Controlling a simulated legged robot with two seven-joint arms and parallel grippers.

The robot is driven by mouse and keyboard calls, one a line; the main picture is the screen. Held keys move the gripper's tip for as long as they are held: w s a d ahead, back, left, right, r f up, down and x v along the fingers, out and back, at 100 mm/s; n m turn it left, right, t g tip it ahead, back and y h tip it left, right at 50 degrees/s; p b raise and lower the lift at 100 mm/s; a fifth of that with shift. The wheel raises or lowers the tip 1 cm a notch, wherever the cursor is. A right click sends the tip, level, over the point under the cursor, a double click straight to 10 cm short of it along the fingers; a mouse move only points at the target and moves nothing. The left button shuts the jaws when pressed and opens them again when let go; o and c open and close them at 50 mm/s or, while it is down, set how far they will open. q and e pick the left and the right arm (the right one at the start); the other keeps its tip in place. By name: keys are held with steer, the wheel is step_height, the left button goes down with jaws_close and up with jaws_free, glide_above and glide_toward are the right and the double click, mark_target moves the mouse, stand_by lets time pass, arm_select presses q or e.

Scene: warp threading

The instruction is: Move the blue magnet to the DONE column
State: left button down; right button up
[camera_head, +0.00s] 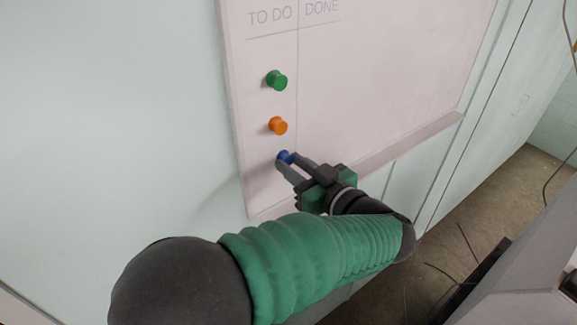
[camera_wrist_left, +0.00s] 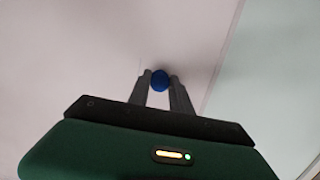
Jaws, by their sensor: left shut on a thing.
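The blue magnet (camera_head: 284,157) is low in the TO DO column of the whiteboard (camera_head: 380,70), below the orange magnet. My left gripper (camera_head: 286,161) is shut on it, with one finger on each side. In the left wrist view the blue magnet (camera_wrist_left: 160,80) sits between the two fingertips (camera_wrist_left: 160,78). I cannot tell whether it still touches the board. The DONE heading (camera_head: 322,7) is at the top, right of the TO DO heading (camera_head: 270,15), and a thin vertical line parts the columns. My right gripper is not in view.
A green magnet (camera_head: 277,80) and an orange magnet (camera_head: 278,125) are on the board in the TO DO column, above the blue one. The DONE column holds no magnets in view. A ledge (camera_head: 410,142) runs along the board's lower edge.

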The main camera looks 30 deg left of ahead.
mark_target(314, 144)
arm_select(q)
steer(key=shift+w+d+p, duration=0.45)
steer(key=shift+w+p, duration=0.05)
steer(key=shift+w, duration=0.6)
steer(key=shift+w+d+p, duration=0.45)
steer(key=shift+w, duration=0.65)
steer(key=shift+w+d+p, duration=0.45)
steer(key=shift+w+p, duration=0.05)
steer(key=shift+w, duration=0.6)
steer(key=shift+w+d, duration=0.25)
steer(key=shift+w, duration=0.3)
steer(key=shift+p, duration=0.55)
steer(key=shift+f, duration=0.1)
